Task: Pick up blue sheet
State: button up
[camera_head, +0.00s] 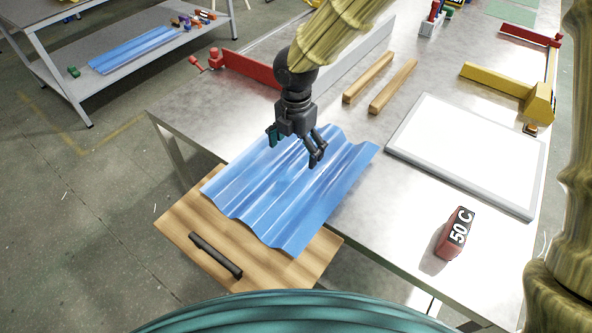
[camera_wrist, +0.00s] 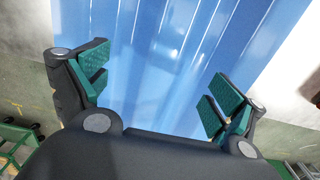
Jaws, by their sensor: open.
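The blue corrugated sheet (camera_head: 290,190) lies partly on the metal table and partly on a lower wooden board with a dark handle. My gripper (camera_head: 297,150) is above the far part of the sheet, pointing down. In the wrist view, the blue sheet (camera_wrist: 170,65) fills the middle between and beyond the fingers. My gripper (camera_wrist: 155,95) is open there, with green pads spread apart and nothing between them. I cannot tell how large the gap is between the fingertips and the sheet.
The wooden board (camera_head: 185,220) sits at the table's near left edge. Two wooden bars (camera_head: 392,87) lie behind. Another blue sheet (camera_head: 135,50) rests on a far shelf.

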aim_at(296, 167)
jog(key=f, duration=0.3)
jog(key=s+f, duration=0.1)
jog(key=f, duration=0.1)
jog(key=shift+f, duration=0.85)
jog(key=shift+c, duration=0.3)
jog(key=c, duration=1.4)
jog(key=shift+c, duration=0.2)
